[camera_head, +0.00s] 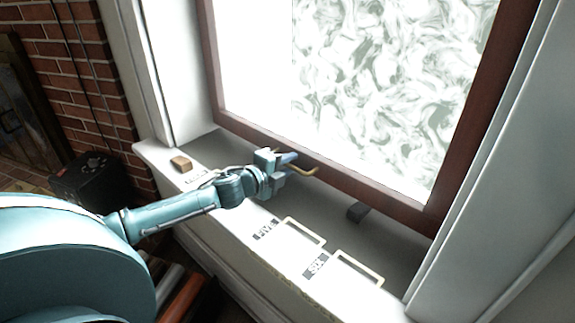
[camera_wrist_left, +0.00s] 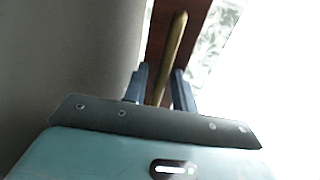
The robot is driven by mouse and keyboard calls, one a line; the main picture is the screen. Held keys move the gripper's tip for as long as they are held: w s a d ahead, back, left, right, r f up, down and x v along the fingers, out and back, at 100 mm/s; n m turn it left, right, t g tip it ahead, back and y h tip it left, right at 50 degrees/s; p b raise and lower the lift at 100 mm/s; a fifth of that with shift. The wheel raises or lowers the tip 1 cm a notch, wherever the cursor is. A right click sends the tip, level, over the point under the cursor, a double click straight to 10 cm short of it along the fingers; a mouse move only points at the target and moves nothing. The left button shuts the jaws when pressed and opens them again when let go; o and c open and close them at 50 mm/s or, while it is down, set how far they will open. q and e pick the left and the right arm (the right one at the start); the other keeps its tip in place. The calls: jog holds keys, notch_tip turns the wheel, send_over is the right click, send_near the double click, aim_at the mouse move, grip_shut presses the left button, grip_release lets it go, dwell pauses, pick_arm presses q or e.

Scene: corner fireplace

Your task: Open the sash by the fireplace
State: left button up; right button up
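The sash (camera_head: 326,173) is a window with a red-brown frame and a bright, swirl-patterned pane. A brass handle (camera_head: 304,171) sticks out from its bottom rail. My left gripper (camera_head: 287,163) is at this handle, low over the sill. In the left wrist view the brass handle (camera_wrist_left: 173,48) runs between the two dark fingers of the left gripper (camera_wrist_left: 160,90). The fingers stand apart, with a gap visible on both sides of the bar, so the gripper looks open. I cannot tell whether the sash is raised at all. My right gripper is not in view.
Pale rectangular outlines with dark labels mark the sill's front. A black box (camera_head: 85,182) stands by the brick wall (camera_head: 75,75) at left. White window casing (camera_head: 490,160) bounds the right.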

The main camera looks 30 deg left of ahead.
pick_arm(q)
grip_shut()
dwell(0.3)
dwell(0.3)
